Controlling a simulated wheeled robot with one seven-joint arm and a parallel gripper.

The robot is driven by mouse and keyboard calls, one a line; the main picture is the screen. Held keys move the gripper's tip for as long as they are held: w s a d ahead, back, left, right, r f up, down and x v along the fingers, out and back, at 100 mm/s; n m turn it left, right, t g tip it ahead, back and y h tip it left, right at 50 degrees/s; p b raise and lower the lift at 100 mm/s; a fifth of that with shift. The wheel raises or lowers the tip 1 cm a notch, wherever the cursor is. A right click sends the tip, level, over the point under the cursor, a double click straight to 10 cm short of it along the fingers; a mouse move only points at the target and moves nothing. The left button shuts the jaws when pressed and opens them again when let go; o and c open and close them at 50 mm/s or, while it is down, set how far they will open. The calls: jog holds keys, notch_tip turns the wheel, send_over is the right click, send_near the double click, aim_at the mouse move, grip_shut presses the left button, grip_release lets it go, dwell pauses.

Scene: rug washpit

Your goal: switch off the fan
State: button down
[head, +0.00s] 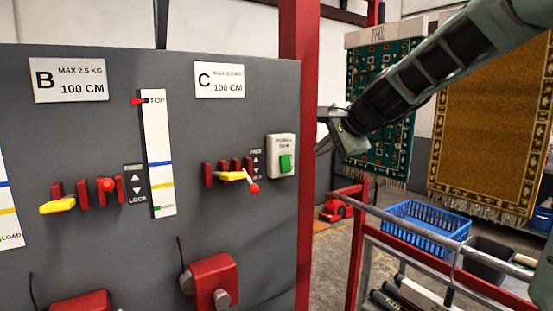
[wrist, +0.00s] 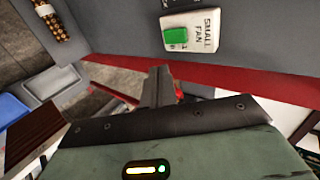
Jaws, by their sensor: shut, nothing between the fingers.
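A white switch box with a green rocker (head: 286,163) is fixed at the right edge of the grey panel (head: 230,120), beside the red post. In the wrist view the box reads SMALL FAN (wrist: 207,30) and its green rocker (wrist: 175,36) faces the camera. I cannot tell for sure which way the rocker is tipped. In the wrist view my shut, empty fingers (wrist: 158,82) point toward the panel, below the rocker. The fan itself is not recognisable in either view.
Left of the box are yellow-and-red levers (head: 232,176) and a red-ball handle (head: 254,188). Rugs (head: 490,110) hang at right, with a blue basket (head: 425,218) and red rails (head: 400,245) below.

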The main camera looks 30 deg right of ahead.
dwell(0.3)
jog(key=b, duration=0.1)
send_near(287, 167)
notch_tip(287, 167, down, 4)
jog(key=shift+w+a+f+p, duration=0.15)
jog(key=shift+w+p, duration=0.55)
jog(key=shift+w, duration=1.75)
jog(key=f+b, duration=0.1)
jog(key=b, duration=0.2)
jog(key=shift+w+t+b, duration=0.15)
jog(key=shift+t+b, duration=0.15)
jog(key=shift+b, duration=0.1)
jog(key=shift+r, duration=0.45)
